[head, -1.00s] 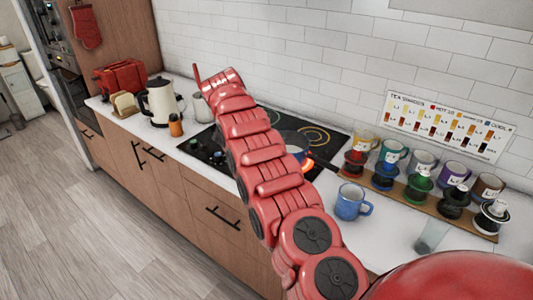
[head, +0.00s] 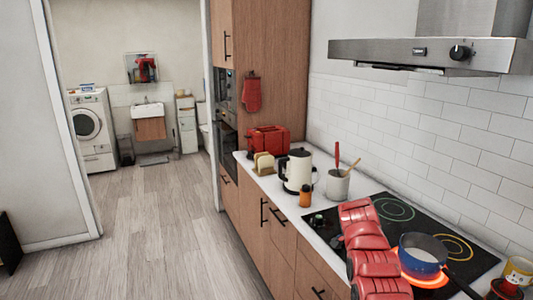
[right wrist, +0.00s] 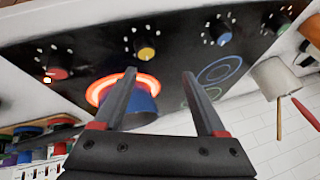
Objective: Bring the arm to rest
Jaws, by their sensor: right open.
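My red right arm (head: 368,250) rises from the bottom of the head view, over the near edge of the black cooktop (head: 440,225). Its fingers cannot be made out there. In the right wrist view my right gripper (right wrist: 158,74) is open, with two dark fingers apart and nothing between them. A blue pot (right wrist: 140,108) shows beyond the fingers, partly hidden by one of them. In the head view the blue pot (head: 423,263), with whitish contents, sits on a glowing burner to the right of the arm. My left gripper is not in view.
A utensil crock (head: 338,186), a kettle (head: 297,172), an orange-brown jar (head: 306,196) and a red toaster (head: 268,140) stand on the counter beyond the arm. A range hood (head: 430,52) overhangs the cooktop. Open floor (head: 180,230) lies to the left.

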